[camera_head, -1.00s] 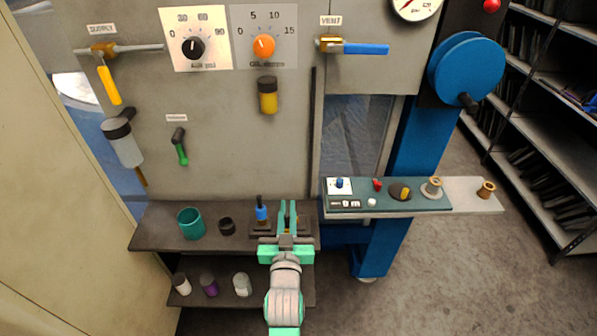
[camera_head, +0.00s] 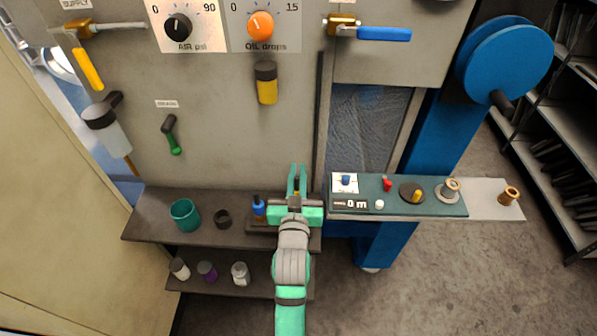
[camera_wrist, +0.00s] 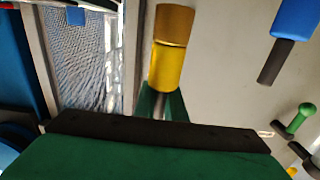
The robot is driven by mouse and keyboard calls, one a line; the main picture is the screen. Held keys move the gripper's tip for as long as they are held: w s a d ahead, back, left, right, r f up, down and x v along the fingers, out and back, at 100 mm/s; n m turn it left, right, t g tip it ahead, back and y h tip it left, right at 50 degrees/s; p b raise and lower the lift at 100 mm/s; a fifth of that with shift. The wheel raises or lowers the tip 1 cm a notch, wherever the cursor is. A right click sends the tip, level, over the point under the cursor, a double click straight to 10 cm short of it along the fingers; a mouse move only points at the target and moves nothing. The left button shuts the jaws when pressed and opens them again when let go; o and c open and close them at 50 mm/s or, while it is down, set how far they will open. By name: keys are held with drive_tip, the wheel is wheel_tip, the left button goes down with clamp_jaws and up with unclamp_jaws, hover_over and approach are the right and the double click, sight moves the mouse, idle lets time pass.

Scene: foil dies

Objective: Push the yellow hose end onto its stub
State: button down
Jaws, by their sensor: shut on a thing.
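The yellow hose end (camera_wrist: 167,65) shows in the wrist view with a brown-gold section at its upper end. Green fingers of my gripper (camera_wrist: 160,103) are at its lower end. In the head view my gripper (camera_head: 297,182) is shut in front of the panel, above and right of the dark stand (camera_head: 258,228) on the upper shelf; only a speck of yellow shows between its fingers. A blue hose end (camera_head: 259,208) with a dark top stands on the stand's left side; it also shows in the wrist view (camera_wrist: 296,18). The yellow one's stub cannot be made out.
A teal cup (camera_head: 185,216) and a dark ring (camera_head: 223,218) sit left on the shelf. A control ledge (camera_head: 470,208) juts out at the right. Several small jars stand on the lower shelf. The panel has a yellow bowl (camera_head: 267,90) and a green lever (camera_head: 173,140).

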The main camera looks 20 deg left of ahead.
sight(297, 191)
drive_tip(key=shift+f, duration=2.85)
drive_tip(key=shift+s, duration=0.15)
drive_tip(key=shift+f, duration=0.65)
drive_tip(key=c, duration=1.7)
unclamp_jaws()
drive_tip(key=shift+c, duration=0.2)
drive_tip(key=v, duration=1)
drive_tip(key=shift+s, duration=0.4)
drive_tip(key=shift+d, duration=0.1)
